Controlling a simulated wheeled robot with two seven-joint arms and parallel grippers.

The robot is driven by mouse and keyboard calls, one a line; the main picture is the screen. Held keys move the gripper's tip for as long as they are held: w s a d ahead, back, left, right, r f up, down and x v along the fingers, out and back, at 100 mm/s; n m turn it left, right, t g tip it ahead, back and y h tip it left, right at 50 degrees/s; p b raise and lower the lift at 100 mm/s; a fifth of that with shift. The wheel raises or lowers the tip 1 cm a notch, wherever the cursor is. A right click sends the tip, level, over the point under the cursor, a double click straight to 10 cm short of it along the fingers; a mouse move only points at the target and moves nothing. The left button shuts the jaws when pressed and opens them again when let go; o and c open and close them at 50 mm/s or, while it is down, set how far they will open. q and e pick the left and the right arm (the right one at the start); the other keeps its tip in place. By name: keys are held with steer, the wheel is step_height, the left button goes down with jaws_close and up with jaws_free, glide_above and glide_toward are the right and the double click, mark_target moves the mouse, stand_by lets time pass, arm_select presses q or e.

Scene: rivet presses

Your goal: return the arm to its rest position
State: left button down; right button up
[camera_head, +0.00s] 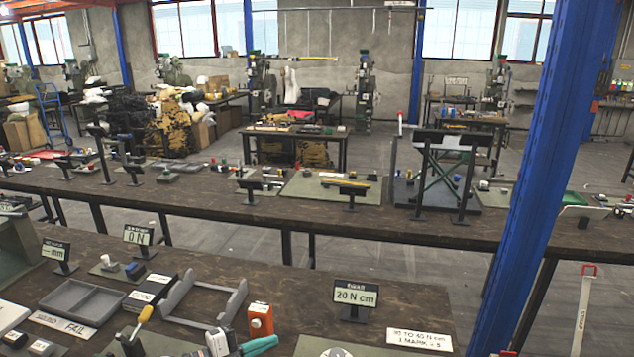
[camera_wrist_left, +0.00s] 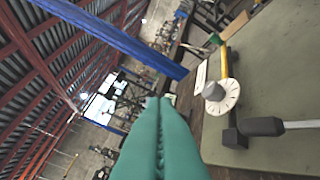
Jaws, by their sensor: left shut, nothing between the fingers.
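My left gripper (camera_head: 274,342) shows at the bottom edge of the head view, its teal fingers pointing right over the near bench. In the left wrist view its two teal fingers (camera_wrist_left: 164,105) lie pressed together with nothing between them. The fingers appear clear of the bench things. Most of the left arm is outside the head view. My right gripper is in neither view.
An orange device (camera_head: 260,318) stands just behind the left gripper. A grey cradle (camera_head: 207,291), a grey tray (camera_head: 82,303) and a "20 N cm" sign (camera_head: 355,297) stand on the near bench. A blue pillar (camera_head: 540,150) rises at right. A round white dial (camera_wrist_left: 222,97) lies right of the fingers.

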arm_select(q)
steer(key=s+a+f+n+g+y, duration=0.25)
steer(key=s+n+y, duration=0.35)
steer(key=s, duration=0.5)
steer(key=s+a+f+n+g+y, duration=0.2)
steer(key=s+a+f+n+y, duration=0.15)
steer(key=s+n, duration=0.55)
steer(key=s+a+f+n+g+y, duration=0.2)
steer(key=s+f+n+y, duration=0.2)
steer(key=s+n, duration=0.55)
step_height(320, 180, down, 27)
steer(key=s+m+b, duration=0.2)
steer(key=m, duration=0.1)
steer(key=s+a+f+g+b, duration=0.1)
steer(key=s+a+f+g, duration=0.1)
steer(key=s+f, duration=1.5)
steer(key=shift+s+a+f, duration=0.15)
steer(key=shift+a+f, duration=0.5)
steer(key=shift+f, duration=0.05)
